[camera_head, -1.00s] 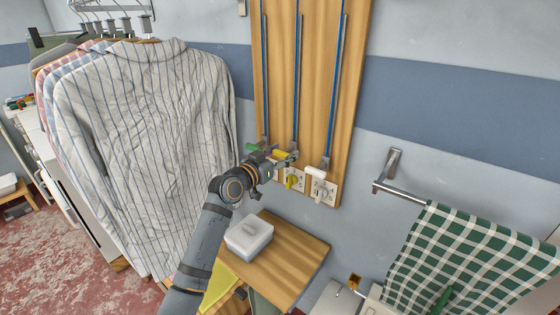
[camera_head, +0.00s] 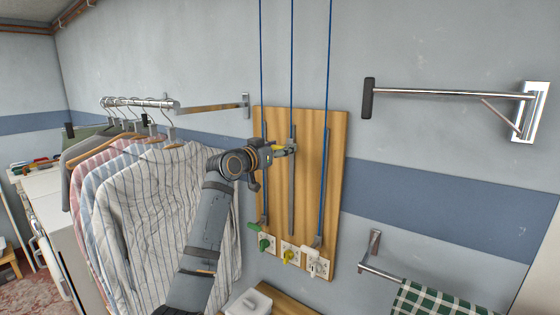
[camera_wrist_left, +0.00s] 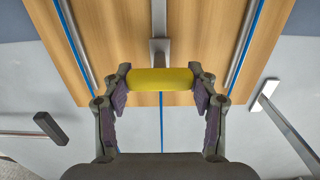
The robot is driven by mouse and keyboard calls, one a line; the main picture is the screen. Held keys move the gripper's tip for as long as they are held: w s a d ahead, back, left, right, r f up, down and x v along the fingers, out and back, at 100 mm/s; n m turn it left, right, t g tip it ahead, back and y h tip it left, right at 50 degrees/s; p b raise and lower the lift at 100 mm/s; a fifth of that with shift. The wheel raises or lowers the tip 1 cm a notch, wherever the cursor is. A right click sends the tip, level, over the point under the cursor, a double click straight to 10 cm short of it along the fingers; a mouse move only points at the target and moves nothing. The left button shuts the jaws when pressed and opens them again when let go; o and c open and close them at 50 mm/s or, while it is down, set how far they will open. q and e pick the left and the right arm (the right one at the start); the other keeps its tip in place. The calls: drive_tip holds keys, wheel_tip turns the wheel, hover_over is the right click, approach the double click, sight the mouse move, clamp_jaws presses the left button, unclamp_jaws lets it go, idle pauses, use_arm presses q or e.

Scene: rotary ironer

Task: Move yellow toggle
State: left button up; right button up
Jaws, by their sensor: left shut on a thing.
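The yellow toggle (camera_wrist_left: 160,79) is a short horizontal bar on the middle rail in the left wrist view. In the head view the yellow toggle (camera_head: 280,148) is partly hidden by my gripper. My left gripper (camera_head: 284,149) is shut on it, with one finger pad at each end in the left wrist view (camera_wrist_left: 160,83). The toggle is near the upper part of the wooden board (camera_head: 335,150). The middle rail (camera_head: 292,205) runs down below it. My right gripper is not in view.
A green toggle (camera_head: 254,227) and a white toggle (camera_head: 314,250) sit low on the side rails. Green, yellow (camera_head: 289,256) and white dials are at the board's bottom. Striped shirts (camera_head: 165,215) hang at left. A metal wall bar (camera_head: 440,94) is at right.

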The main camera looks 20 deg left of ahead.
sight(280, 146)
use_arm(q)
wheel_tip(280, 146, up, 2)
drive_tip(key=shift+r+p, duration=0.2)
drive_tip(key=shift+p, duration=0.1)
drive_tip(key=shift+r, duration=0.3)
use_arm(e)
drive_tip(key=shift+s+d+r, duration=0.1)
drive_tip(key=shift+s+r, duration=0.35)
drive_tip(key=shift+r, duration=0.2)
use_arm(q)
drive_tip(key=o, duration=1.7)
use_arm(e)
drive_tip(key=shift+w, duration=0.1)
use_arm(q)
drive_tip(key=shift+f, duration=0.1)
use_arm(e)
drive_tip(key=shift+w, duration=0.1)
use_arm(q)
drive_tip(key=shift+s+a+f, duration=0.1)
drive_tip(key=shift+s+a, duration=0.05)
drive_tip(key=shift+s, duration=0.1)
drive_tip(key=v, duration=1.1)
drive_tip(key=shift+s, duration=0.25)
